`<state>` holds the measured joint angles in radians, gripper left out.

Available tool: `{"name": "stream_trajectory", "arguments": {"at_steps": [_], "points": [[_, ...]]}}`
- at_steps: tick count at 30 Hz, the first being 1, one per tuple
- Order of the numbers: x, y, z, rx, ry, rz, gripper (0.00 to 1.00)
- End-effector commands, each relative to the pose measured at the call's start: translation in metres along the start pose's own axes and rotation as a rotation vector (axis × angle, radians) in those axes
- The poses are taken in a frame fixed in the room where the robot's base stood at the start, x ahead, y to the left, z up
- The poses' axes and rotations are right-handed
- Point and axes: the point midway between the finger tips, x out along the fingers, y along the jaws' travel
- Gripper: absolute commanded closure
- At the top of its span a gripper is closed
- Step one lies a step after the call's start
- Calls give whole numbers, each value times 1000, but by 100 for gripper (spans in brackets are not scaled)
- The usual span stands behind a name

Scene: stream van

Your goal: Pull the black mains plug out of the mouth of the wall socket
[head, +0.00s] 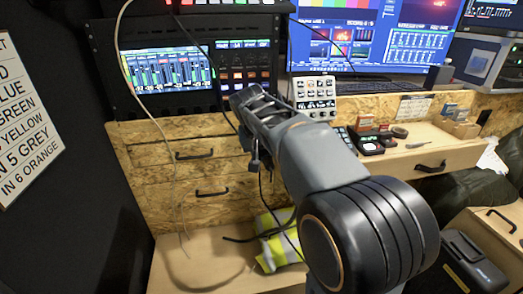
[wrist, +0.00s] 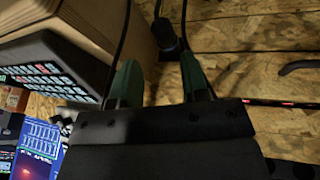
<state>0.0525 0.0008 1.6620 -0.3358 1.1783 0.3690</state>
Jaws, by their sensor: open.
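In the wrist view my gripper (wrist: 158,78) shows as two green fingers standing apart with a gap between them. A black plug-like body (wrist: 164,34) with a dark cable lies beyond the fingertips, close to the right finger and against the wood board. It looks like the mains plug. The dark part around its lower end may be the wall socket, but its mouth cannot be made out. Nothing shows between the fingers. In the head view my arm reaches to the wooden drawer front, and the plug and socket cannot be made out there.
Thin dark cables hang past my arm, and others run near the fingers in the wrist view. A keypad panel (wrist: 55,65) is left of the fingers. Wooden drawers (head: 190,172) with black handles and a yellow hi-vis vest (head: 280,240) lie around and below.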

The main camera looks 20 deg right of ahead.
Motion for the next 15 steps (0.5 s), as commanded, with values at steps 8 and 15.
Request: {"name": "stream_trajectory", "arguments": {"at_steps": [8,15], "points": [[57,0,2,1,-3,0,59],[89,0,2,0,-2,0,59]]}}
